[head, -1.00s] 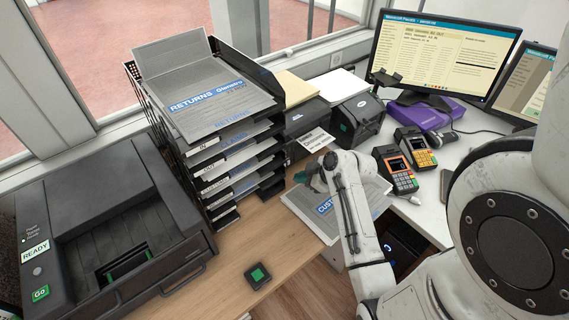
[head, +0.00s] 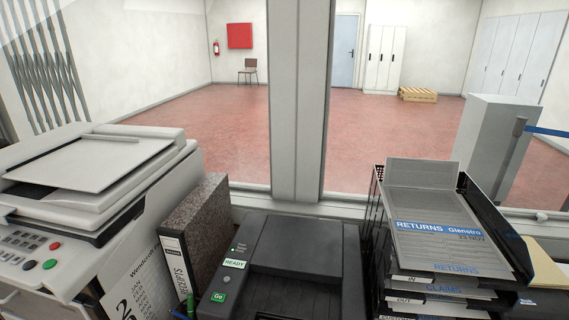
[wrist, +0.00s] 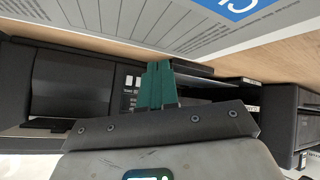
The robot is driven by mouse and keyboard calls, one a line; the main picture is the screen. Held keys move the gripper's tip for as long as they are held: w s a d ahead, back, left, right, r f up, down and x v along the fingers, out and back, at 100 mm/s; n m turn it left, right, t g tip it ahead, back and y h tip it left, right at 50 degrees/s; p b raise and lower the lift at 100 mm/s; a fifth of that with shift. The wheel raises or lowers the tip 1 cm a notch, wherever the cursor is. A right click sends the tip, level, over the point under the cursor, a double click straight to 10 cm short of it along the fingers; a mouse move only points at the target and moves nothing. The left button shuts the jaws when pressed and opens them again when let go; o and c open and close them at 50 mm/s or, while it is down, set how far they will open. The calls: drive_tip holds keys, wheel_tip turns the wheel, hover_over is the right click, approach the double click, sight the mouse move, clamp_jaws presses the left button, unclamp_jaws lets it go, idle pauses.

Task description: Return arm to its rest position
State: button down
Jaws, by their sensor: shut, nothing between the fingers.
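My gripper (wrist: 158,82) shows only in the wrist view. Its two green fingers are together and nothing is between them. A printed sheet with a blue label (wrist: 205,22) lies on the wooden counter (wrist: 130,48) at the top of the wrist view, apart from the fingers. My arm is out of the head view, so its overall pose cannot be seen.
The head view shows a black machine marked READY (head: 290,262), a black tray stack (head: 500,225) holding RETURNS papers, a binder (head: 195,225) and a white copier (head: 90,165). A window with a grey post (head: 298,100) stands behind. Black equipment (wrist: 70,85) shows beyond my fingers.

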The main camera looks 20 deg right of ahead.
drive_tip(key=w+a, duration=0.2)
drive_tip(key=a, duration=0.2)
drive_tip(key=w+a+r+g+y, duration=0.1)
drive_tip(key=w+a, duration=0.2)
drive_tip(key=a, duration=0.2)
drive_tip(key=w+a+r+g+y, duration=0.1)
drive_tip(key=w+a, duration=0.1)
drive_tip(key=a, duration=0.3)
drive_tip(key=shift+w+r, duration=0.2)
drive_tip(key=shift+g+y, duration=0.3)
drive_tip(key=shift+g, duration=0.3)
drive_tip(key=a, duration=0.2)
drive_tip(key=a+r, duration=0.1)
drive_tip(key=a, duration=0.1)
drive_tip(key=w+a+r, duration=0.1)
drive_tip(key=a, duration=0.1)
drive_tip(key=shift+a, duration=0.15)
drive_tip(key=s+a+r+m, duration=0.1)
drive_tip(key=a+r, duration=0.2)
drive_tip(key=a, duration=0.6)
drive_tip(key=s+d+f+g, duration=0.2)
drive_tip(key=s+f+g, duration=0.3)
drive_tip(key=s, duration=0.5)
drive_tip(key=shift+s+f+m, duration=0.3)
drive_tip(key=shift+s+f, duration=0.05)
drive_tip(key=shift+f, duration=0.05)
